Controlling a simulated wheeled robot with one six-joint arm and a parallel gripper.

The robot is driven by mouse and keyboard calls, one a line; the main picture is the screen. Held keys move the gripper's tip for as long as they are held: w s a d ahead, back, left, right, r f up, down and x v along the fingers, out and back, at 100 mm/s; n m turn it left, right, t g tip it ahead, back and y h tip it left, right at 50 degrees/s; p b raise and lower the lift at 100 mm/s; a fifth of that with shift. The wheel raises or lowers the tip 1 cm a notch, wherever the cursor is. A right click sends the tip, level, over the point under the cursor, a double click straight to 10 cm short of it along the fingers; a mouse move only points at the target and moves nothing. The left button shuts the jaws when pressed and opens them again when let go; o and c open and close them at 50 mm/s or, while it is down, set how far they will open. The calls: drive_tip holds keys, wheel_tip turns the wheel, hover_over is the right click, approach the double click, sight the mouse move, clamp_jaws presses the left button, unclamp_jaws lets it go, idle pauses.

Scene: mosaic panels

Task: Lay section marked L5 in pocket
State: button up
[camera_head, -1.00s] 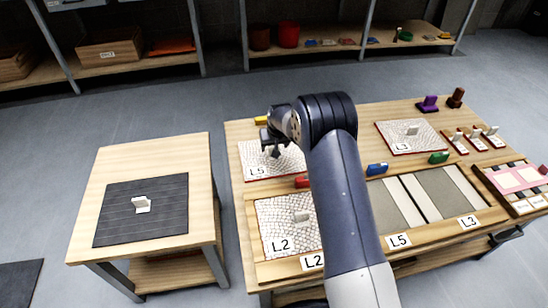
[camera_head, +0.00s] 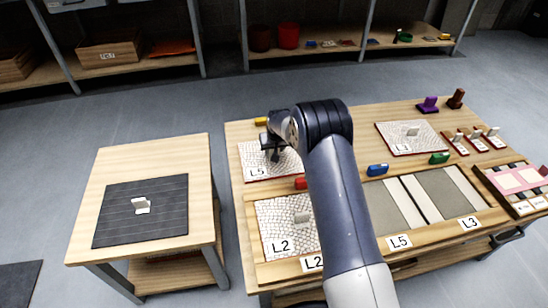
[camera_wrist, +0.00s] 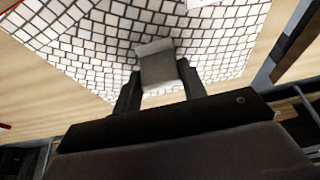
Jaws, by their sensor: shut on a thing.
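The section marked L5 (camera_head: 256,164) is a white mosaic panel with a red edge. It lies at the back left of the workbench. My gripper (camera_head: 272,154) is over it. In the wrist view my gripper (camera_wrist: 158,82) is shut on the grey handle block (camera_wrist: 157,66) of this mosaic panel (camera_wrist: 95,45). I cannot tell whether the panel is lifted off the bench. The pocket labelled L5 (camera_head: 399,206) is a bare grey recess in the front frame, partly hidden by my arm.
The section marked L2 (camera_head: 285,228) sits in the left pocket. The pocket labelled L3 (camera_head: 447,193) is bare. The section marked L3 (camera_head: 411,138) lies at the back right. Red (camera_head: 301,183), blue (camera_head: 377,170) and green (camera_head: 438,158) blocks stand behind the frame. A side table (camera_head: 150,165) stands left.

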clamp_jaws()
drive_tip(key=shift+w+r, duration=0.1)
drive_tip(key=shift+r, duration=0.05)
